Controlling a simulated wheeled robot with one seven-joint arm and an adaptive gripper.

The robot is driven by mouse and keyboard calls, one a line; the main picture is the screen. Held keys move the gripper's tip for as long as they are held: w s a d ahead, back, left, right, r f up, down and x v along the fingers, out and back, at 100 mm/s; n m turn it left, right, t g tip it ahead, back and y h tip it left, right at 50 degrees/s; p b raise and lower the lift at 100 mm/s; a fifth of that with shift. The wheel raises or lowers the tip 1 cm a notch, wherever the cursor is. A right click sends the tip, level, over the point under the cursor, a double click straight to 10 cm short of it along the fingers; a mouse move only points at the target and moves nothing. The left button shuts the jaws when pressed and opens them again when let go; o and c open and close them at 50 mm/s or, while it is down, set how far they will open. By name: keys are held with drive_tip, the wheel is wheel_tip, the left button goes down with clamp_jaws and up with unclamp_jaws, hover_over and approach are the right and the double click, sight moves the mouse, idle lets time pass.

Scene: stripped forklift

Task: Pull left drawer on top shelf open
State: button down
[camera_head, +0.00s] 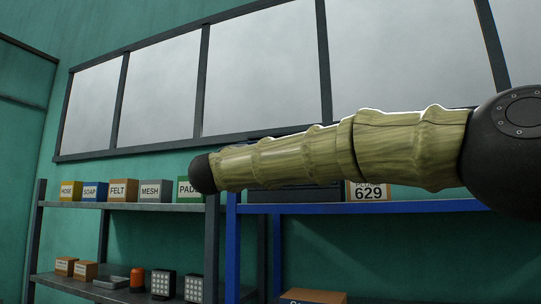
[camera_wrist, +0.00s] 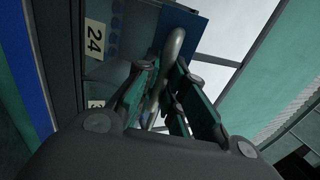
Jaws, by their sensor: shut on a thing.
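In the wrist view a grey curved bar handle (camera_wrist: 167,68) runs between the green-lined fingers of my gripper (camera_wrist: 163,82). My gripper is shut on this handle. Beside it are a dark grey drawer front with a label "24" (camera_wrist: 95,38) and a blue panel (camera_wrist: 180,24). I cannot tell how far the drawer stands out. In the head view a dark unit (camera_head: 293,195) on the top of the blue shelf (camera_head: 400,206) is mostly hidden behind my arm. My gripper does not show clearly there.
A grey rack (camera_head: 150,207) at the left holds several labelled boxes, among them a felt box (camera_head: 118,190). A carton marked 629 (camera_head: 368,192) stands on the blue shelf, partly behind my arm. Windows (camera_head: 262,70) line the wall above.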

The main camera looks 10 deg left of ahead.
drive_tip(key=shift+s+a+f+b, duration=0.2)
drive_tip(key=shift+f+b, duration=0.15)
drive_tip(key=shift+f, duration=0.15)
drive_tip(key=shift+s+f, duration=0.1)
drive_tip(key=c, duration=1.7)
unclamp_jaws()
drive_tip(key=shift+o, duration=1.1)
drive_tip(key=shift+w+a, duration=0.1)
drive_tip(key=shift+w, duration=0.1)
drive_tip(key=shift+s, duration=0.2)
drive_tip(key=v, duration=1.1)
drive_tip(key=shift+s, duration=0.35)
drive_tip(key=shift+f, duration=0.15)
